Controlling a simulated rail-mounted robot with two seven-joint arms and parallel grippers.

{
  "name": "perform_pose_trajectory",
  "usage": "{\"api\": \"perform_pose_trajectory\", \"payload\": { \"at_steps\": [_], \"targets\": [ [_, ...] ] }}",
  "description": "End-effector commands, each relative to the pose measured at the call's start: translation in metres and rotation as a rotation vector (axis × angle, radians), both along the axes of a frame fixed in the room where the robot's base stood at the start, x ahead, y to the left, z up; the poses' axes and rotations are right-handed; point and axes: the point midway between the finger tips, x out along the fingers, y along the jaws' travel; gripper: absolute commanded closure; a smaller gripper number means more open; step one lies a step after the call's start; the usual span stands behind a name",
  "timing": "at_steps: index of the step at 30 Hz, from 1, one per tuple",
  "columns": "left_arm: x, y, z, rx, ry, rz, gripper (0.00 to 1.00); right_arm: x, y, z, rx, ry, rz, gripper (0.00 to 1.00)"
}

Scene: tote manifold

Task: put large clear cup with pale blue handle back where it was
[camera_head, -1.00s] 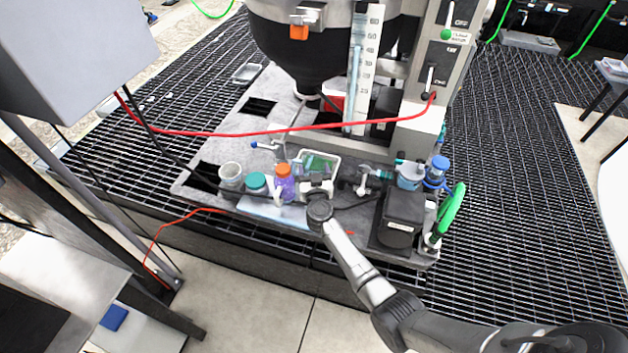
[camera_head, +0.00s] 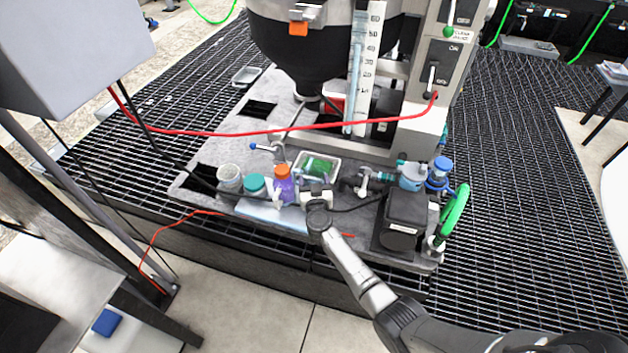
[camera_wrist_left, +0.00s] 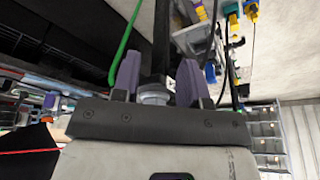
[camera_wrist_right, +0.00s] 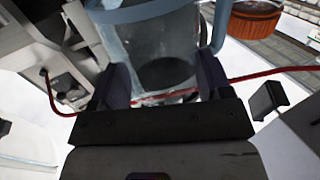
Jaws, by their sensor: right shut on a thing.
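The large clear cup (camera_wrist_right: 155,50) with a pale blue rim and handle (camera_wrist_right: 220,28) stands between the fingers of my right gripper (camera_wrist_right: 165,88) in the right wrist view. The gripper is shut on its clear wall. In the head view my right gripper (camera_head: 317,197) is at the front of the grey platform, just right of the purple bottle (camera_head: 284,188); the cup is hard to make out there. What lies under the cup is hidden. My left gripper (camera_wrist_left: 153,85) shows only in its wrist view, with fingers apart and nothing clearly held.
A white-rimmed tray with green contents (camera_head: 318,168) lies behind the right gripper. A teal-capped jar (camera_head: 255,185) and a pale grey jar (camera_head: 230,178) stand left of the purple bottle. A black box (camera_head: 404,222) is to the right. A red hose (camera_head: 240,133) crosses behind.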

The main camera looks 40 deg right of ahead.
Motion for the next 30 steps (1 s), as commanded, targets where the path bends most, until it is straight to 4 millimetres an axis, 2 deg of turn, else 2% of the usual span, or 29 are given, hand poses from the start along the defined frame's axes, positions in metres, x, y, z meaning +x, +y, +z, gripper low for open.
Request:
{"api": "perform_pose_trajectory", "payload": {
  "at_steps": [2,3,11,19,23,30],
  "targets": [
    [0.000,0.000,0.000,0.000,0.000,0.000,0.60,0.000,0.000,0.000,-0.001,-0.001,0.000,0.60],
    [0.000,0.000,0.000,0.000,0.000,0.000,0.60,0.000,0.000,0.000,0.000,0.000,0.000,0.28],
    [0.000,0.002,0.000,0.005,-0.001,-0.004,0.60,0.000,0.000,0.000,0.000,0.000,0.000,0.03],
    [0.000,0.004,0.001,0.014,-0.001,-0.009,0.60,0.000,0.000,0.002,-0.001,-0.001,0.000,0.03],
    [0.000,0.004,0.006,0.015,0.000,-0.009,0.60,0.000,0.000,0.015,-0.001,-0.003,0.000,0.03],
    [0.001,0.003,0.028,0.010,-0.002,-0.006,0.60,-0.038,0.026,0.015,0.002,0.002,0.001,0.03]
  ]
}}
